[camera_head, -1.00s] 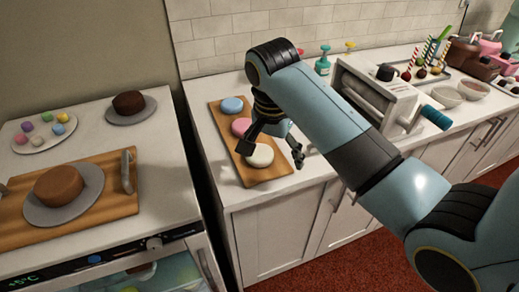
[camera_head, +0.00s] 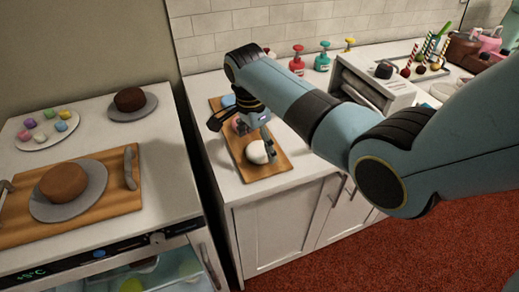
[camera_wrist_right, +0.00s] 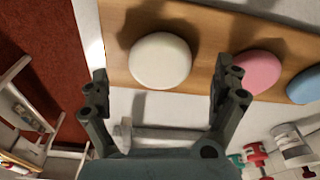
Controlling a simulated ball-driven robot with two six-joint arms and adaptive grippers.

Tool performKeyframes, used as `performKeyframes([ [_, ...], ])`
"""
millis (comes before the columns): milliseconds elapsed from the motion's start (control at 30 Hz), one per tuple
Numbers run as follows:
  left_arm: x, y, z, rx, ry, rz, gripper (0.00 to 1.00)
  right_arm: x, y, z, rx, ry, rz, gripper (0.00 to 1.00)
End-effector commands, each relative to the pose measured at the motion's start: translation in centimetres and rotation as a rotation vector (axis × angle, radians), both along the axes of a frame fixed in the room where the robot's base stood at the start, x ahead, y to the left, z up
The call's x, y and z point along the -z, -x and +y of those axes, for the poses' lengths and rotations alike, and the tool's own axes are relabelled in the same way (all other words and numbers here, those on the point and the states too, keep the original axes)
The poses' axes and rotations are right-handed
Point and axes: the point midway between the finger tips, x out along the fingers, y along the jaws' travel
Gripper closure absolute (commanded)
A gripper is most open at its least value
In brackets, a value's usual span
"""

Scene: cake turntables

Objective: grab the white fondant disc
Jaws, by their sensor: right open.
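The white fondant disc (camera_head: 257,152) lies flat on the near end of a wooden board (camera_head: 277,167) on the white counter. In the right wrist view the white disc (camera_wrist_right: 160,60) is fully visible, just ahead of the fingertips and within the gap between them. My right gripper (camera_head: 243,139) is open and empty over the board; in the wrist view its fingers (camera_wrist_right: 163,92) stand wide apart. In the head view one finger overlaps the disc's right edge; I cannot tell whether they touch. My left gripper is not in view.
A pink disc (camera_wrist_right: 257,71) and a blue disc (camera_wrist_right: 304,85) lie farther along the same board. Pump bottles (camera_head: 297,62) stand by the wall. A gap separates this counter from the left one, which holds a brown cake (camera_head: 63,182) on a grey plate.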

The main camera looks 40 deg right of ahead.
Motion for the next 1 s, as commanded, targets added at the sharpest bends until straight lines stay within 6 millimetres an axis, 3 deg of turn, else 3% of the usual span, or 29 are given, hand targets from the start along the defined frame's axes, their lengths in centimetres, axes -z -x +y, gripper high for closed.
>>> performKeyframes([
  [167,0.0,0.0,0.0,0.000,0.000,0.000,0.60,1.9,0.0,-0.2,0.000,0.000,0.000,0.03],
  [400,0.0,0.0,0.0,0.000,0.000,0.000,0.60,2.0,0.0,-0.3,0.000,0.000,-0.002,0.05],
  [867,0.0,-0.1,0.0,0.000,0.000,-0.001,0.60,2.0,0.0,-0.3,0.000,0.000,-0.001,0.65],
  [1000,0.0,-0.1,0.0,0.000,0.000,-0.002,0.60,2.0,0.0,-0.3,0.000,0.000,-0.001,0.68],
])
